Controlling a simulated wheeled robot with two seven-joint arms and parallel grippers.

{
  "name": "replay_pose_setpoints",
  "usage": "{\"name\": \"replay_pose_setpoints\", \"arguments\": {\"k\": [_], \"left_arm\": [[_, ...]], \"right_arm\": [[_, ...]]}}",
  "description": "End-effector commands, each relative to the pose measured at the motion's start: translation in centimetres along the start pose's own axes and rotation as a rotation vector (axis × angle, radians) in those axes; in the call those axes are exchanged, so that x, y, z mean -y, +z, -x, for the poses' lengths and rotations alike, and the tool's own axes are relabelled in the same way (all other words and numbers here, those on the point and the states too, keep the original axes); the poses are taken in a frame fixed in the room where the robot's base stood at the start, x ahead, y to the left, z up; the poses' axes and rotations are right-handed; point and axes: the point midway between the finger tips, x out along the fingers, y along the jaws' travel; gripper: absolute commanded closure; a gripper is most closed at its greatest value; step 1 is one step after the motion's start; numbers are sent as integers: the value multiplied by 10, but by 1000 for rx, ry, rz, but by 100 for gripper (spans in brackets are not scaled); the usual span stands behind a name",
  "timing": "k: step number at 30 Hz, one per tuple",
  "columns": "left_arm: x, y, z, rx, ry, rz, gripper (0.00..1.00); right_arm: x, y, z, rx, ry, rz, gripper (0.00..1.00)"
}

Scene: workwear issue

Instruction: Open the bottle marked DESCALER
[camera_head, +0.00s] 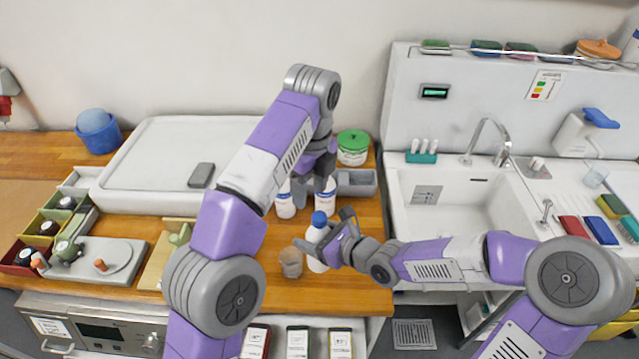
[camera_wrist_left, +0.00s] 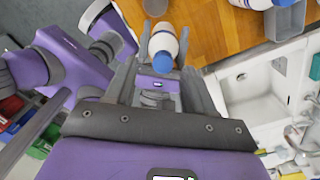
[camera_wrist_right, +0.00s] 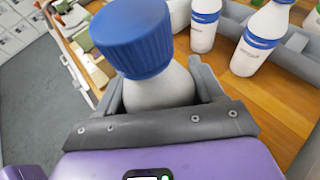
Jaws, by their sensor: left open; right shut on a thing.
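A white bottle with a blue cap (camera_head: 319,218) stands near the counter's front edge, and my right gripper (camera_head: 322,247) is shut on its body. In the right wrist view the ribbed blue cap (camera_wrist_right: 131,38) sits on this bottle, above the fingers. My left gripper (camera_head: 309,188) is open and empty, pointing down above the counter, behind the held bottle. Two other white bottles with blue bands, a left one (camera_wrist_right: 204,25) and a right one (camera_wrist_right: 262,40), stand behind. I cannot read DESCALER on any label. The left wrist view shows a blue-capped bottle (camera_wrist_left: 163,45) beyond the open fingers.
A cup (camera_head: 291,263) stands just left of the held bottle. A grey bin (camera_head: 357,183) and a green-lidded jar (camera_head: 352,148) are behind. The sink (camera_head: 455,205) lies to the right, and a large white tray (camera_head: 160,165) to the left.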

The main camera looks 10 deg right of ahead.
Motion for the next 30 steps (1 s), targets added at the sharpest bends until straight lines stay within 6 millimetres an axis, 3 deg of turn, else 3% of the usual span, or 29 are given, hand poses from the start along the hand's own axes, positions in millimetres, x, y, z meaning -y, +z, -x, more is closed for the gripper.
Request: {"name": "replay_pose_setpoints", "arguments": {"k": [5,11,30], "left_arm": [[6,-18,13,-21,-35,-107,46],[6,-19,7,-22,-36,-119,46],[8,-21,-59,-21,-36,-116,46]], "right_arm": [[0,1,0,2,0,1,100],[0,1,0,2,0,1,100],[0,1,0,2,0,1,100]]}}
